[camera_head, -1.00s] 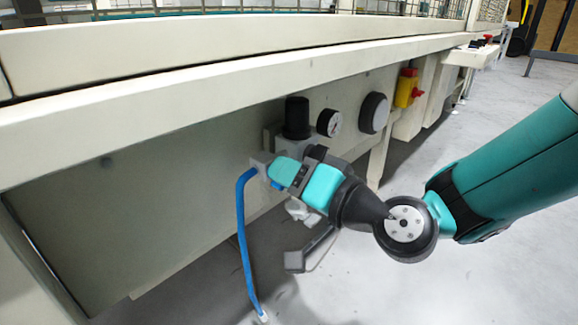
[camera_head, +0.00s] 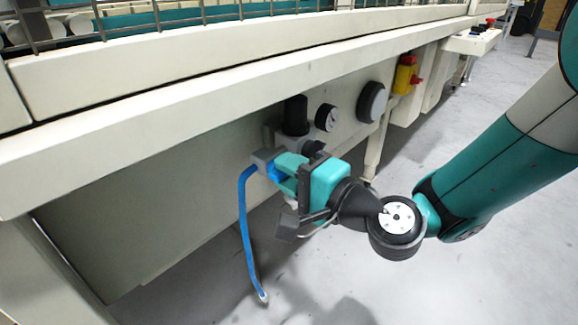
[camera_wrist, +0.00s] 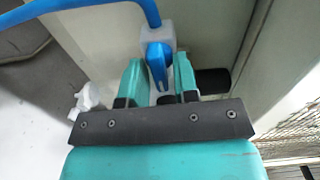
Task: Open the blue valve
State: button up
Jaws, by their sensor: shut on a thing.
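The blue valve handle (camera_head: 275,173) sits on a grey valve body (camera_head: 265,157) under the machine's frame. In the wrist view the blue handle (camera_wrist: 157,62) stands between the two teal fingers, in front of the pale grey body (camera_wrist: 158,36). My gripper (camera_head: 284,169) reaches the valve from the right and is shut on the handle; it also shows in the wrist view (camera_wrist: 159,72). The fingers hide part of the handle in the head view. A blue hose (camera_head: 243,220) runs from the valve body down towards the floor.
A black regulator knob (camera_head: 295,115), a pressure gauge (camera_head: 327,117) and a round black-faced fitting (camera_head: 371,102) stand close behind my gripper. A beige frame beam (camera_head: 200,92) runs above. A yellow and red switch (camera_head: 406,77) is farther right. The floor at lower right is clear.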

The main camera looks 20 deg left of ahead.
jog(key=shift+m, duration=0.3)
jog(key=o, duration=0.6)
jog(key=shift+o, duration=0.2)
jog(key=b+v, duration=1.7)
jog(key=shift+d, duration=0.2)
jog(key=shift+s, duration=0.15)
